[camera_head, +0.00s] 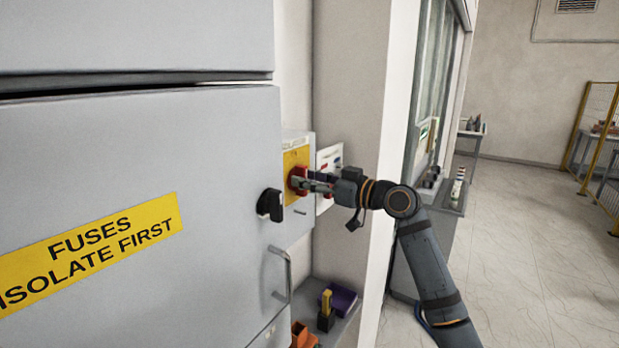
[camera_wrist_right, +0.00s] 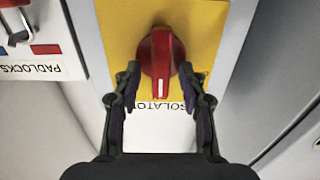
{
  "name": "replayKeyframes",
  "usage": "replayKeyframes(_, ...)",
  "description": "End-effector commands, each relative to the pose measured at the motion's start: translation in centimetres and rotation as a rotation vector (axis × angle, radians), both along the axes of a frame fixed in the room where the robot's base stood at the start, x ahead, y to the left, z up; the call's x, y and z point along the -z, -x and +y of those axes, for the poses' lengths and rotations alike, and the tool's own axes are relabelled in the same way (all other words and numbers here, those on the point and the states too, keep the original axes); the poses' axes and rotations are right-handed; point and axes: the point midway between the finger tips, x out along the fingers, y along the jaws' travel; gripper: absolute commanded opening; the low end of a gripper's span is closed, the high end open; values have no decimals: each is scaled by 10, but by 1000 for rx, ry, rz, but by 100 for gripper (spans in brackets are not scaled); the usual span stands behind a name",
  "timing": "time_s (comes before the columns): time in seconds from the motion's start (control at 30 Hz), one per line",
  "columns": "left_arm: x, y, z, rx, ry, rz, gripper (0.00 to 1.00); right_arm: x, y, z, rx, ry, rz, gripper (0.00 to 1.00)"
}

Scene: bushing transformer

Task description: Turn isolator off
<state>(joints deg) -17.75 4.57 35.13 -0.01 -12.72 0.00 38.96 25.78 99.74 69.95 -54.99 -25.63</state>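The isolator is a red rotary knob (camera_head: 298,179) on a yellow plate (camera_head: 291,158) on the grey wall box, right of the cabinet door. In the right wrist view the red knob (camera_wrist_right: 160,62) has a white mark and sits above a label that partly reads "ISOLATOR". My right gripper (camera_head: 308,184) is at the knob. In the wrist view its two fingers (camera_wrist_right: 158,84) stand apart, one on each side of the knob's lower part, with small gaps that make contact hard to tell. My left gripper is not in view.
A grey cabinet door (camera_head: 120,130) with a black knob (camera_head: 270,205) and a handle (camera_head: 280,275) stands close on the left. A padlock board (camera_wrist_right: 38,50) is beside the isolator. A shelf (camera_head: 345,325) holds several items below. The floor (camera_head: 520,250) at right is open.

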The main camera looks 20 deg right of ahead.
Motion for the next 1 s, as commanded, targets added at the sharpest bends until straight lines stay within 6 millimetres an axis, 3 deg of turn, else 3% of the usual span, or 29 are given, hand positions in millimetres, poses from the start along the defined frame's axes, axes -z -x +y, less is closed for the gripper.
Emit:
replayKeyframes(0.03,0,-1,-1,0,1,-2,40,0,0,0,0,0,0,36)
replayKeyframes(0.3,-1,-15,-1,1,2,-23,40,0,0,0,0,0,0,0)
replayKeyframes(0.67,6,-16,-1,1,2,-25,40,1,0,0,-1,22,-19,0)
replayKeyframes(1.0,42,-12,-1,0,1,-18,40,5,2,2,0,190,-153,0)
